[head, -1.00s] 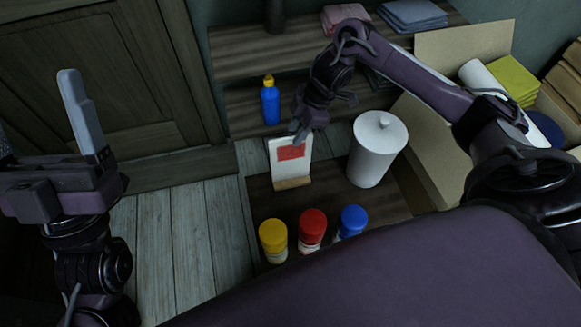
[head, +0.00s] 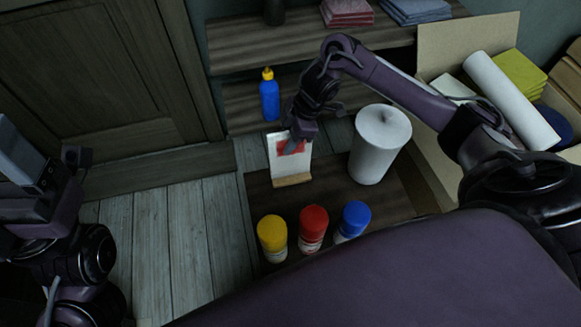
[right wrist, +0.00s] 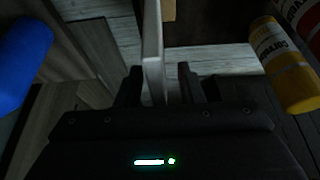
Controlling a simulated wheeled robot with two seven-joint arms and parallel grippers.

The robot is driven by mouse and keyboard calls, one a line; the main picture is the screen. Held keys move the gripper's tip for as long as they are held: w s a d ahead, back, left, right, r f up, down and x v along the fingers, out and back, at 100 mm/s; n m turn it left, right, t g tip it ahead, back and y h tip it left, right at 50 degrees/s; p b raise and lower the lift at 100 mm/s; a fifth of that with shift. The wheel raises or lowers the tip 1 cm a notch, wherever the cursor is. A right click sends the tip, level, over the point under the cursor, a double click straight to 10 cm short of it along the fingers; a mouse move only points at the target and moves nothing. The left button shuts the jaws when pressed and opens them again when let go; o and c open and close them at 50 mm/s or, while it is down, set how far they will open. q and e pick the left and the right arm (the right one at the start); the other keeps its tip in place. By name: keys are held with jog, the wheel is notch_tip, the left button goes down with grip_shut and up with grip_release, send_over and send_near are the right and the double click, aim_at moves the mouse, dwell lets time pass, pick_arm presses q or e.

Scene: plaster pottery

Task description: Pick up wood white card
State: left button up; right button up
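The white card (head: 290,168) with a red patch stands upright in a wooden base (head: 292,181) on the low dark table. My right gripper (head: 296,146) is at the card's upper part and hides some of its red patch. In the right wrist view the card (right wrist: 152,65) shows edge-on between the two fingers of the right gripper (right wrist: 160,78). The fingers are open, with a gap on the right side of the card and a small one on the left. My left gripper (head: 45,170) is at the left edge, away from the card, partly cut off.
Yellow (head: 272,235), red (head: 313,225) and blue (head: 353,218) capped bottles stand in front. A blue bottle (head: 269,98) is on the shelf (head: 235,108) behind. A cardboard box (head: 455,45) is at the right.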

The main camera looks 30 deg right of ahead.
jog(key=shift+f, duration=0.25)
dwell(0.7)
grip_shut()
jog(key=shift+p, duration=0.3)
dwell(0.9)
